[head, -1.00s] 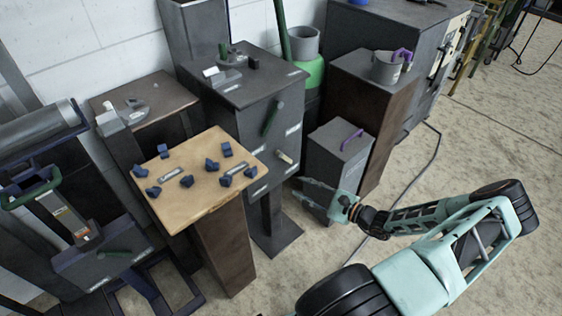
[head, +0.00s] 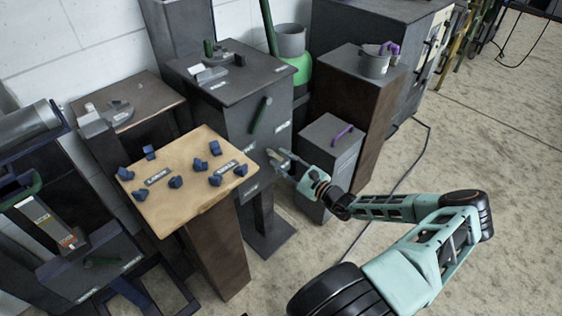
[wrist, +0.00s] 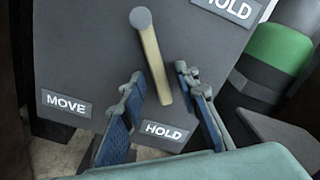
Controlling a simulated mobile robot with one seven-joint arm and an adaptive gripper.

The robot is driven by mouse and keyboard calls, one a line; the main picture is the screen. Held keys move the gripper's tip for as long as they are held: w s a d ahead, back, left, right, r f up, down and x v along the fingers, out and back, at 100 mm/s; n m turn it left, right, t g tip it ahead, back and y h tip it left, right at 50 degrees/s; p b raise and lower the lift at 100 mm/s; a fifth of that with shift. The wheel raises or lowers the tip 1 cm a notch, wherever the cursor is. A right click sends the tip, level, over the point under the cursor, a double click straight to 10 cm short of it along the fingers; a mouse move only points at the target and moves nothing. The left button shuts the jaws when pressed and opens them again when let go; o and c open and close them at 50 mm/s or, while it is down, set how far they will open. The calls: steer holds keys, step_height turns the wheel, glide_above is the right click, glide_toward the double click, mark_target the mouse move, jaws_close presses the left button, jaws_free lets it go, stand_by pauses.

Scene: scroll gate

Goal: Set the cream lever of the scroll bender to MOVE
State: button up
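The cream lever (wrist: 152,58) is on the dark grey front of the scroll bender (head: 228,115). In the wrist view it runs from its round pivot down to a free end above the lower HOLD label (wrist: 165,132). The MOVE label (wrist: 67,104) is to the left. My gripper (wrist: 165,105) is open, with one blue-padded finger on each side of the lever's free end and gaps to both. In the head view my gripper (head: 274,160) is at the front of the cabinet and largely hides the lever.
A green lever (head: 260,115) is higher on the same front. A wooden board with blue blocks (head: 208,205) stands to the left. A grey box with a purple handle (head: 327,150) stands close to the right of my gripper. Open floor (head: 490,140) lies further right.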

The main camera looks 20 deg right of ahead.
steer(key=shift+w+a, duration=0.1)
steer(key=shift+w, duration=0.15)
jaws_close()
